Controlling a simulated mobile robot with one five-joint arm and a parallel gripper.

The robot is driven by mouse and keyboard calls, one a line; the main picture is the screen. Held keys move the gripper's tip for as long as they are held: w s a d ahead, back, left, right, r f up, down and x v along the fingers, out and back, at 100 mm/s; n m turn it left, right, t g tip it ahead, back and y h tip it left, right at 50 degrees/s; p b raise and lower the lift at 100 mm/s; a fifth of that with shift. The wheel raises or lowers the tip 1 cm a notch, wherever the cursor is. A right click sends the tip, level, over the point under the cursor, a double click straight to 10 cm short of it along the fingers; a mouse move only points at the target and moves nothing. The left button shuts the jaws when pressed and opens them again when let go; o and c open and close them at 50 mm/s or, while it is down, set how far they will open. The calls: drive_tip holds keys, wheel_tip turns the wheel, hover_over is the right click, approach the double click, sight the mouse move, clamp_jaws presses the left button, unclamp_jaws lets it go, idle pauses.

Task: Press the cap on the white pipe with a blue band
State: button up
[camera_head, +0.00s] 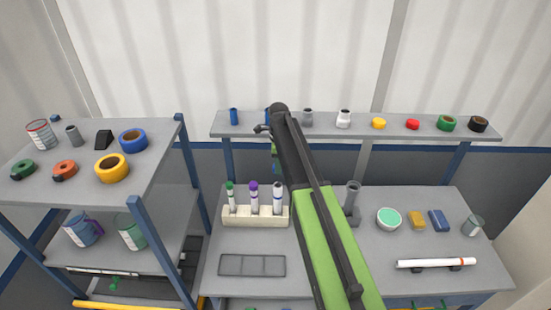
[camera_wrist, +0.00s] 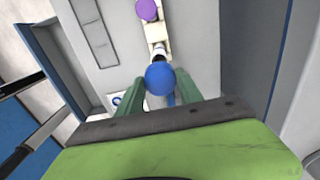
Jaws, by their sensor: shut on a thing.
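My gripper (camera_wrist: 158,88) is shut on a round blue cap (camera_wrist: 160,76), held between its two green fingers in the wrist view. In the head view the gripper hangs near the right end of the rack, partly hidden by my arm. The white pipe with a blue band (camera_head: 277,199) stands upright at the right end of the cream rack (camera_head: 254,217). Its open top (camera_wrist: 158,51) shows just beyond the cap in the wrist view. The cap looks apart from the pipe; the height gap cannot be told.
A purple-capped pipe (camera_head: 253,197) and a green-capped pipe (camera_head: 231,196) stand in the same rack to the left. A grey pipe on a stand (camera_head: 352,201) is to the right. A dark flat tray (camera_head: 252,265) lies in front. A shelf (camera_head: 400,126) with small parts runs behind.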

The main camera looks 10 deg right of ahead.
sight(278, 185)
drive_tip(key=shift+a+f+b, duration=0.1)
drive_tip(key=shift+f+b, duration=3.55)
drive_tip(key=shift+b, duration=0.05)
drive_tip(key=shift+f+b, duration=0.3)
drive_tip(key=shift+f+b, duration=0.45)
drive_tip(key=shift+f, duration=0.05)
drive_tip(key=shift+f+b, duration=0.65)
drive_tip(key=shift+b, duration=0.05)
drive_tip(key=o, duration=1.4)
drive_tip(key=o, duration=0.4)
drive_tip(key=shift+r, duration=0.15)
